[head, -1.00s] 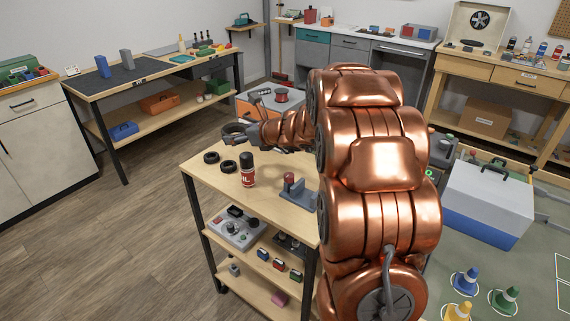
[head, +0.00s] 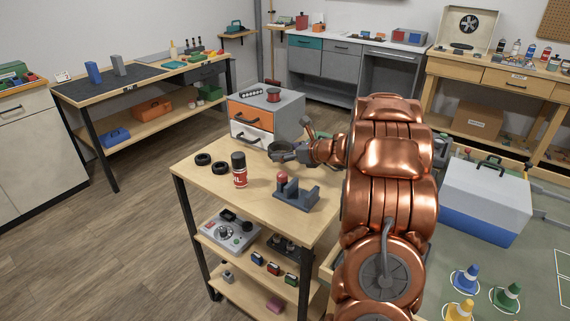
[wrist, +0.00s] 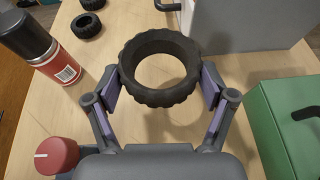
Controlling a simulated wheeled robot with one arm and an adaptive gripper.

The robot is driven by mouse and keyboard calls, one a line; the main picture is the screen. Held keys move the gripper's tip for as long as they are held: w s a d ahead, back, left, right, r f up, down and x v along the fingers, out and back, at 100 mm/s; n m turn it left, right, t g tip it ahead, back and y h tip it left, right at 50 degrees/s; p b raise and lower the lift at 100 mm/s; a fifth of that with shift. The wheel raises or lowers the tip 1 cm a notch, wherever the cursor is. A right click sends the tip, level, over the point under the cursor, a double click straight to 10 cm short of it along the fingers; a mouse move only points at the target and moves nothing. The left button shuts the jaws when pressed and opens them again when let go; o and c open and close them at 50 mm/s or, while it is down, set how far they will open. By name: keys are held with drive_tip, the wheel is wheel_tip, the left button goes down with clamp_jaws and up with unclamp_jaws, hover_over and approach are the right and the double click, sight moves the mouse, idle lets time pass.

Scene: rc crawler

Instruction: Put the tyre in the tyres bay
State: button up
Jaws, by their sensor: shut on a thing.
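My gripper (head: 290,152) is over the wooden cart top, shut on a black knobbly tyre (wrist: 131,77). In the wrist view, the finger pads of my gripper (wrist: 160,85) press the tyre from its left and right sides. The tyre lies roughly flat, its open middle showing bare wood below. In the head view the held tyre (head: 276,154) appears in front of the drawer unit. Two more black tyres (head: 203,159) lie on the cart at the left; they also show at the top of the wrist view (wrist: 88,25). I cannot make out a bay marked for tyres.
A red and black spray can (head: 239,172) and a grey stand with a red knob (head: 296,192) stand on the cart. A drawer unit (head: 285,108) stands behind. A green box (wrist: 284,120) is close on the right in the wrist view. A blue-white case (head: 487,198) sits right.

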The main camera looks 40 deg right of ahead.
sight(286, 169)
drive_tip(key=shift+f, duration=2.1)
drive_tip(key=shift+f, duration=0.2)
drive_tip(key=o, duration=0.8)
drive_tip(key=shift+c, duration=0.2)
drive_tip(key=shift+r, duration=0.2)
drive_tip(key=v, duration=1.2)
drive_tip(key=shift+b, duration=0.3)
